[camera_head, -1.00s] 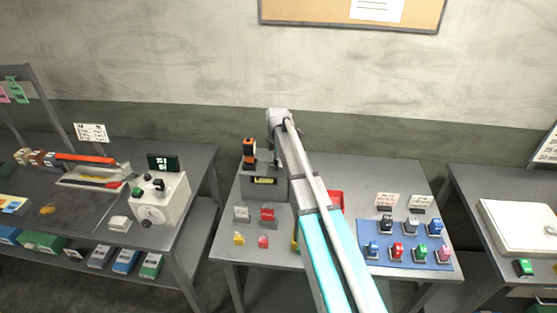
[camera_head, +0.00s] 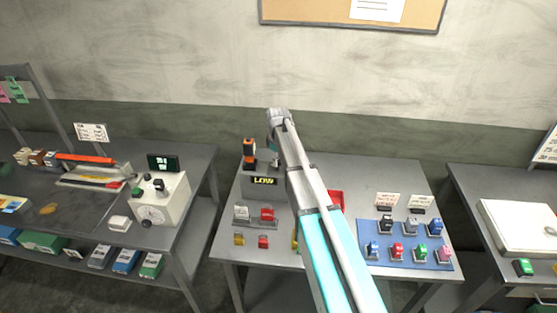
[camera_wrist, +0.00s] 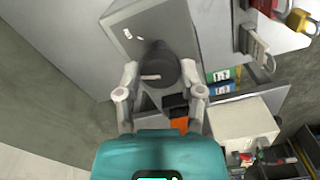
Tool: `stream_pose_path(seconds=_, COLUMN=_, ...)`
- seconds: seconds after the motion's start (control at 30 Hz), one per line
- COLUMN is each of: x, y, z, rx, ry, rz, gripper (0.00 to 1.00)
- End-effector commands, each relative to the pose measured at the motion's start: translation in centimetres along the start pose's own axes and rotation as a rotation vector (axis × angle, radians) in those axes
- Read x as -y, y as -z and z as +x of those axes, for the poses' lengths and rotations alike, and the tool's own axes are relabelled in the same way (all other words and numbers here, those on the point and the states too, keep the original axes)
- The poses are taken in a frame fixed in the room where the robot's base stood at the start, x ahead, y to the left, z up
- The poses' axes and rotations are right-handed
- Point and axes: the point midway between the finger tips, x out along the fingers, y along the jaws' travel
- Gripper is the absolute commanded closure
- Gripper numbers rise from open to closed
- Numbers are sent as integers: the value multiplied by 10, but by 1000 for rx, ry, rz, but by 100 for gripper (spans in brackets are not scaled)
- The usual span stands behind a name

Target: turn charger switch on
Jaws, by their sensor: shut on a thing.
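The charger is a grey box (camera_head: 265,194) on the middle table, with a small display (camera_head: 264,181) on its front reading LOW in yellow. An orange and black device (camera_head: 249,153) stands upright on its top left. In the wrist view a dark round switch knob (camera_wrist: 158,68) with a light mark sits on the grey charger top (camera_wrist: 150,25). My gripper (camera_wrist: 160,88) has one finger on each side of this knob and is shut on it. In the head view my gripper (camera_head: 274,158) is over the charger's right part, and my arm hides the knob.
A blue mat (camera_head: 408,252) with several coloured pieces lies to the right. The left table bears a white box with a dial (camera_head: 160,199).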

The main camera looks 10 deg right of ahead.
Motion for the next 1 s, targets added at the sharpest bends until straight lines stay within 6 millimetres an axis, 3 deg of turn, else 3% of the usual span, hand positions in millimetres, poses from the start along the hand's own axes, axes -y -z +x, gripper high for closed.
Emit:
stream_pose_path(seconds=0.5, x=3, y=-2, z=1, rx=4, ry=5, rz=401, gripper=98)
stream_pose_path(seconds=1.0, x=3, y=-2, z=1, rx=4, ry=5, rz=480, gripper=98)
